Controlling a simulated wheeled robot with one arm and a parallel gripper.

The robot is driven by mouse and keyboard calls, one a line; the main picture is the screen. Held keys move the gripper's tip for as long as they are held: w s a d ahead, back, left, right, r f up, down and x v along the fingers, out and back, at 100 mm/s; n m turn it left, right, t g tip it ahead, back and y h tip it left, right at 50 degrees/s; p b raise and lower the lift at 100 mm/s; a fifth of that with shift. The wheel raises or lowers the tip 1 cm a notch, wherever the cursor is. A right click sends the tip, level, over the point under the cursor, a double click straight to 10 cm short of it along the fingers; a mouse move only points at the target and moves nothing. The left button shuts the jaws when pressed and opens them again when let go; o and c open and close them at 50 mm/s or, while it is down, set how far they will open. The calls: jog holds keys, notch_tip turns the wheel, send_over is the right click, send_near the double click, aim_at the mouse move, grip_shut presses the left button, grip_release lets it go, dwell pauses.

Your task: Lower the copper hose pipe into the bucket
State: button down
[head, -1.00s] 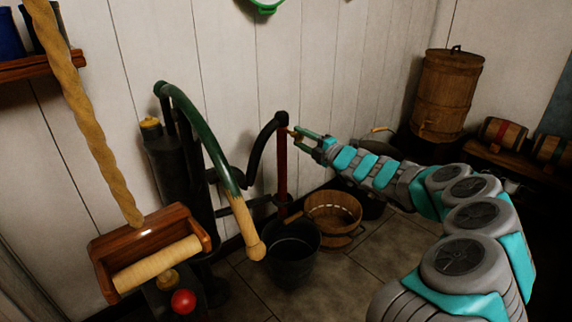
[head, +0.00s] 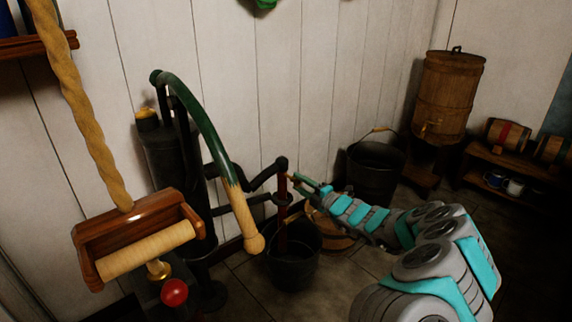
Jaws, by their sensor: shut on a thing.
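The copper hose pipe (head: 282,208) is a reddish, upright tube hanging from the dark jointed hose arm of the pump (head: 262,179). Its lower end is inside the dark bucket (head: 292,272), below the rim as far as I can see. How close it is to the bucket's bottom is hidden. My gripper (head: 293,179) comes in from the right and is shut on the pipe near its top. The bucket stands on the floor below.
A wooden tub (head: 335,238) stands right behind the bucket, partly hidden by my arm. The pump's green handle (head: 205,120) with its wooden grip curves down just left of the bucket. Another dark bucket (head: 375,172) stands by the wall. A barrel (head: 452,95) is at the right.

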notch_tip(320, 180, down, 13)
jog(key=b, duration=0.5)
jog(key=shift+r, duration=0.1)
jog(key=shift+c, duration=1)
grip_release()
jog(key=p+v, duration=0.6)
jog(key=v, duration=0.5)
